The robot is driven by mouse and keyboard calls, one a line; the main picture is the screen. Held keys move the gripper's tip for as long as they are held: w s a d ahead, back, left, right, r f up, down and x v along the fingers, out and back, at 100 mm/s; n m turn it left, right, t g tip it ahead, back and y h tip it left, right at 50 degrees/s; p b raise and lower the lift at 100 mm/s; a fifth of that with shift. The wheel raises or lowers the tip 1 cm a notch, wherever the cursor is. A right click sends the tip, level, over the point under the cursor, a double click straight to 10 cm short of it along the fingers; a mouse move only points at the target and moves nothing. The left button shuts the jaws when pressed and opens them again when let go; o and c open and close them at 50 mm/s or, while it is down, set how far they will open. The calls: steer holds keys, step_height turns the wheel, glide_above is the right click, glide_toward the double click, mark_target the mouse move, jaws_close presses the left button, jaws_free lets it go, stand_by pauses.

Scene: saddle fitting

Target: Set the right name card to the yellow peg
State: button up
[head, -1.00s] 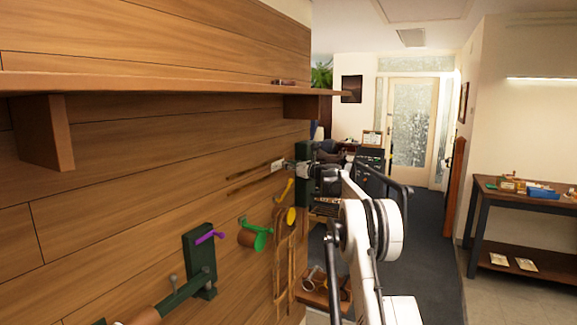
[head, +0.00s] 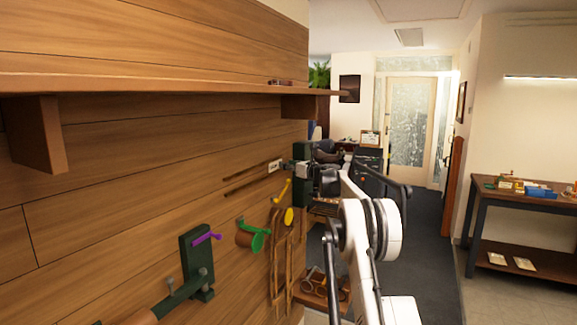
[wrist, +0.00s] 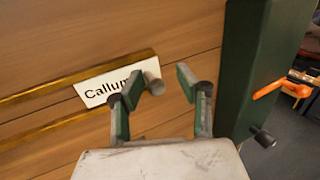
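A white name card reading "Callum" (wrist: 112,84) sits at the right end of brass rails on the wooden wall; it also shows small in the head view (head: 274,166). My gripper (wrist: 160,82) is open, its two green-padded fingers spread near the card's right end. The left finger covers part of the card's lower right. A grey cylinder (wrist: 153,82) shows between the fingers, beside the card's right end; whether it is joined to the card I cannot tell. The yellow peg (head: 281,191) is on the wall below the card in the head view, above a yellow disc (head: 289,216).
A green upright (wrist: 246,70) with an orange lever (wrist: 268,90) and a dark knob stands right of my gripper. Left of the yellow peg are a green peg with a cup (head: 250,238) and a purple peg (head: 206,238). A shelf (head: 170,84) runs above.

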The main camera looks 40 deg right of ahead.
steer(key=s+d, duration=0.1)
steer(key=s, duration=1)
steer(key=shift+s, duration=0.4)
steer(key=shift+d, duration=0.1)
